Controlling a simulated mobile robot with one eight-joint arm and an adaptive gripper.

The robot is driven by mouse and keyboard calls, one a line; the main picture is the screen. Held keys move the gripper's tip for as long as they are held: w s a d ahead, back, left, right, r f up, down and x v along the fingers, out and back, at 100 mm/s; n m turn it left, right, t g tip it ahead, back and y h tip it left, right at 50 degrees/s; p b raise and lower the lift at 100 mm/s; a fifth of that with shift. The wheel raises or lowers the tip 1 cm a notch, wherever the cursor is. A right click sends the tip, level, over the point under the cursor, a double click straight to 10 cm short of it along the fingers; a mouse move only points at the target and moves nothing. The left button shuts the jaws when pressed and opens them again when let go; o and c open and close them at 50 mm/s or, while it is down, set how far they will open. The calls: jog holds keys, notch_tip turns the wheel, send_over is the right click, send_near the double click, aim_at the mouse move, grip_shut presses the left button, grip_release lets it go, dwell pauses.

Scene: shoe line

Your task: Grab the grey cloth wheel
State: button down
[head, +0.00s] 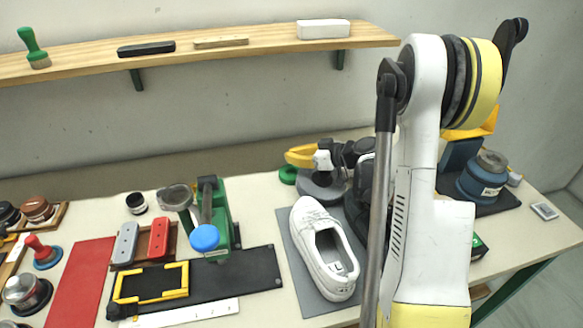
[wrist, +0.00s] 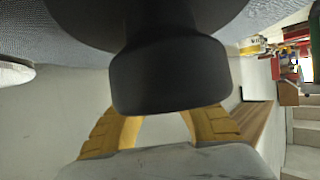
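The grey cloth wheel (head: 325,193) appears as a flat grey disc on the bench in the head view, partly hidden by my arm and gripper. My gripper (head: 296,156) has yellow fingers and is low over the bench, just above the wheel and toward its back left. In the wrist view a grey-blue textured surface (wrist: 262,22), probably the wheel, fills the top, with a black hub or knob (wrist: 170,75) in front. My yellow fingers (wrist: 160,115) pass behind this knob, spread apart at their bases. Their tips are hidden, so I cannot tell whether they grip it.
A green ring (head: 288,174) lies left of the wheel. A white shoe (head: 318,240) on a grey mat is in front. A green press (head: 212,215) stands left and a blue pot (head: 482,180) right. A wooden shelf (head: 270,44) runs above.

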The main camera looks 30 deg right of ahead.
jog(key=c, duration=1)
grip_release()
jog(key=shift+o, duration=0.2)
jog(key=shift+s, duration=0.1)
